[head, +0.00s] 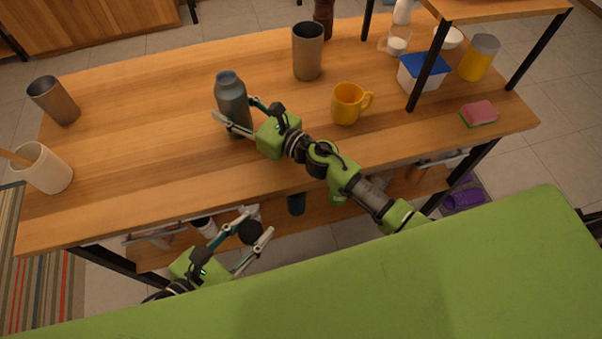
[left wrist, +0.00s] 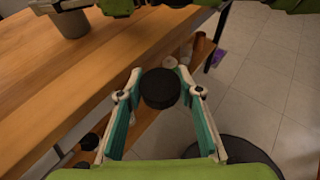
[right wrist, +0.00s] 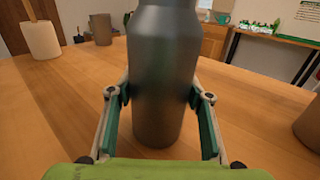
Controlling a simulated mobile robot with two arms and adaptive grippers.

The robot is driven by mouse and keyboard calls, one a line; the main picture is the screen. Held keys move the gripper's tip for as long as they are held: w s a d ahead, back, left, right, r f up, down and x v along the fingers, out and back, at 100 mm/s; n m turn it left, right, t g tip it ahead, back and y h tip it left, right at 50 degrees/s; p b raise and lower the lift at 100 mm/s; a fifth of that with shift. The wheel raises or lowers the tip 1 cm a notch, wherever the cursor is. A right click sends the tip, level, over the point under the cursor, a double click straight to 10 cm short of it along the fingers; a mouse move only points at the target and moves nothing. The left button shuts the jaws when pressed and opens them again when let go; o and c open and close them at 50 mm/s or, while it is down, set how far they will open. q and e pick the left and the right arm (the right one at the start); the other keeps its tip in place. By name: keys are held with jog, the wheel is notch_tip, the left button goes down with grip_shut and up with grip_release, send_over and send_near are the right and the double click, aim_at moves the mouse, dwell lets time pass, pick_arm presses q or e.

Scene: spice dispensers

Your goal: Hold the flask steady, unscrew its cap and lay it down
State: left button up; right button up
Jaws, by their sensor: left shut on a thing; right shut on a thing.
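The dark grey flask (head: 231,92) stands upright on the wooden table, its top open with no cap on it. My right gripper (head: 236,114) is shut around the flask's body; in the right wrist view the flask (right wrist: 162,75) stands between both fingers (right wrist: 160,100). The black round cap (head: 250,232) is in my left gripper (head: 256,230), in front of and below the table's front edge. In the left wrist view the cap (left wrist: 160,89) is pinched between the fingertips (left wrist: 160,88), clear of any surface.
A yellow mug (head: 347,104) and a tall metal cup (head: 307,52) stand right of the flask. A metal tumbler (head: 54,100) and a white utensil holder (head: 43,168) stand at the left. The table between them and the flask is bare. A shelf below holds several items.

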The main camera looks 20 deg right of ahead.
aim_at(301, 175)
pick_arm(q)
jog(key=w+d, duration=0.7)
jog(key=d, duration=0.2)
jog(key=w+d, duration=0.4)
jog(key=d, duration=0.1)
jog(key=shift+w, duration=0.3)
jog(key=shift+s+a+f, duration=0.15)
jog(key=shift+f, duration=0.05)
jog(key=shift+f, duration=0.15)
jog(key=o, duration=0.5)
